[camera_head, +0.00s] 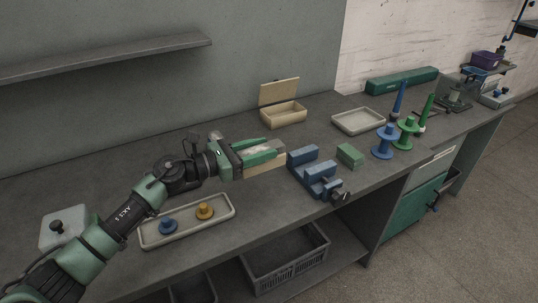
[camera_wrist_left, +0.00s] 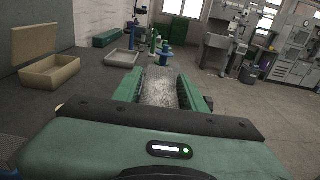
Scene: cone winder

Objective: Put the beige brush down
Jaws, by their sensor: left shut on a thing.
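My left gripper (camera_head: 258,153) is shut on the beige brush (camera_head: 266,166), over the bench left of the blue vise. The brush is a pale block, partly hidden by the green fingers in the head view. My right gripper is in neither view.
The blue vise (camera_head: 316,178) stands close right of the brush, with a green block (camera_head: 350,155) beyond. An open wooden box (camera_head: 283,115) is behind. A tray (camera_head: 187,221) with blue and yellow knobbed pieces lies in front. Spools (camera_head: 384,143) and an empty tray (camera_head: 358,122) are farther right.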

